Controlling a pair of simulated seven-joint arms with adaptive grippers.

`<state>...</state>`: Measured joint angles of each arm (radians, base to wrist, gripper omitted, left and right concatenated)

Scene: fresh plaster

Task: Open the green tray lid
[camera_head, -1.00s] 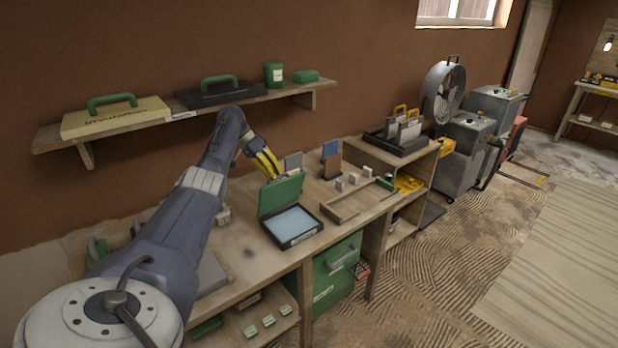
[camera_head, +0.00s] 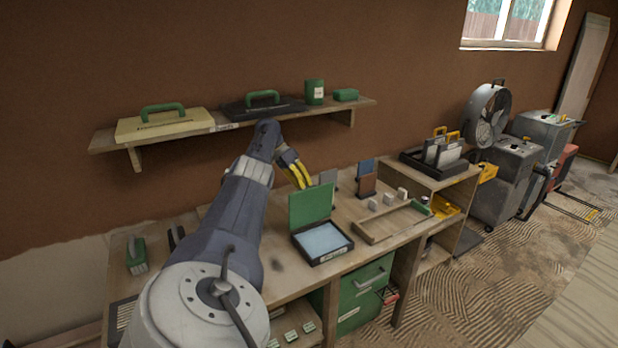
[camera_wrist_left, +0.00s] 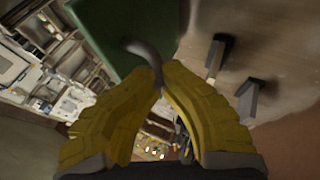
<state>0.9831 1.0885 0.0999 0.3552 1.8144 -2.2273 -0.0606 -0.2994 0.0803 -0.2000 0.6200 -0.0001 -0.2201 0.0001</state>
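The green tray lid (camera_head: 311,207) stands raised, roughly upright, at the back edge of a shallow black tray (camera_head: 332,255) on the workbench. The tray has a pale blue inside. My left gripper (camera_head: 306,186) has yellow fingers and is at the lid's upper edge, on its back side. In the left wrist view the fingertips (camera_wrist_left: 161,90) come together at the end of a curved dark grey handle (camera_wrist_left: 142,51) beside the green lid (camera_wrist_left: 120,30). The gripper looks shut on this handle. My right gripper is not in view.
A wall shelf (camera_head: 225,125) with cases hangs above the bench. A black rack (camera_head: 432,166) stands farther right.

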